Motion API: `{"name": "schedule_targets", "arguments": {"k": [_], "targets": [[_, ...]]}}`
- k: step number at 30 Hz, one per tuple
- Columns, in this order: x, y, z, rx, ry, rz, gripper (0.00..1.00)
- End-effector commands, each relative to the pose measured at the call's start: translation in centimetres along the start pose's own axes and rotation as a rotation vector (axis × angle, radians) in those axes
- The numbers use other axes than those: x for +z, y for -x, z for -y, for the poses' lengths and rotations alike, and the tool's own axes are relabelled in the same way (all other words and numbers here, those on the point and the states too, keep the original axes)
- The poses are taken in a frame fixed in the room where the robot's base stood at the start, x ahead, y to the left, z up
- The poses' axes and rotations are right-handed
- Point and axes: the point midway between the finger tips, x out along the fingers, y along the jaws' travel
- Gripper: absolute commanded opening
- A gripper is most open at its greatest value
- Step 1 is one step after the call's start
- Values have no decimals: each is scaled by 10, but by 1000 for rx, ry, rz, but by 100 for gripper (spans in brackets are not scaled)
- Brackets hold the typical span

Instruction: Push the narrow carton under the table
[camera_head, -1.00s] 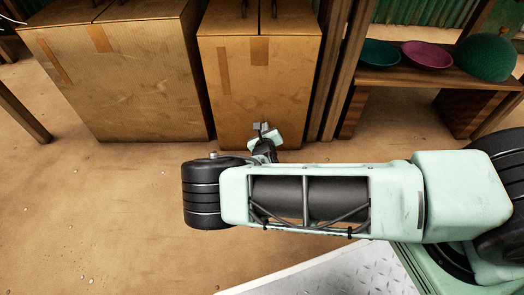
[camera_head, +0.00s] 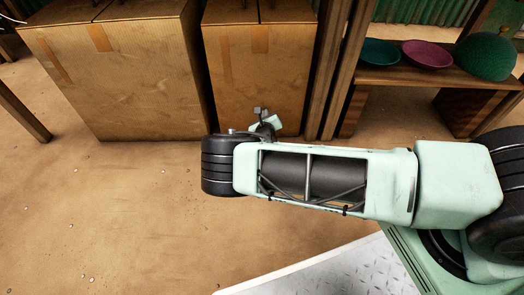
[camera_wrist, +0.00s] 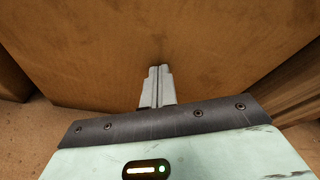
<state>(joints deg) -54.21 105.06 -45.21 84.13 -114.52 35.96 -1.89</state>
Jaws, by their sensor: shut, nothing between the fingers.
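The narrow carton (camera_head: 265,85) is a brown box with a tape strip, upright on the ground at the top middle of the head view. Its front face fills most of the wrist view (camera_wrist: 200,45). My gripper (camera_head: 260,110) is shut and empty, its fingertips at the middle of that face, low down. In the wrist view the closed fingers (camera_wrist: 160,70) point straight at the carton and look to be touching it. Wooden posts (camera_head: 326,75) stand just right of the carton. The table's top cannot be made out.
A wider carton (camera_head: 130,80) stands close on the left, with a narrow gap. To the right, a low wooden shelf (camera_head: 440,77) bears a teal bowl (camera_head: 381,53), a magenta bowl (camera_head: 427,54) and a green dome (camera_head: 486,57). The sandy ground in front is clear.

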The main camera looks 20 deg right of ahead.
Motion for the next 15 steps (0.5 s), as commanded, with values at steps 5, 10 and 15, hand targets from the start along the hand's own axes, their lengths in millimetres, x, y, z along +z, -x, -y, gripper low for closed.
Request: {"name": "schedule_targets", "arguments": {"k": [5,10,15], "targets": [[2,-4,1,0,1,1,0],[2,-4,1,0,1,2,0],[2,2,0,1,1,1,0]]}}
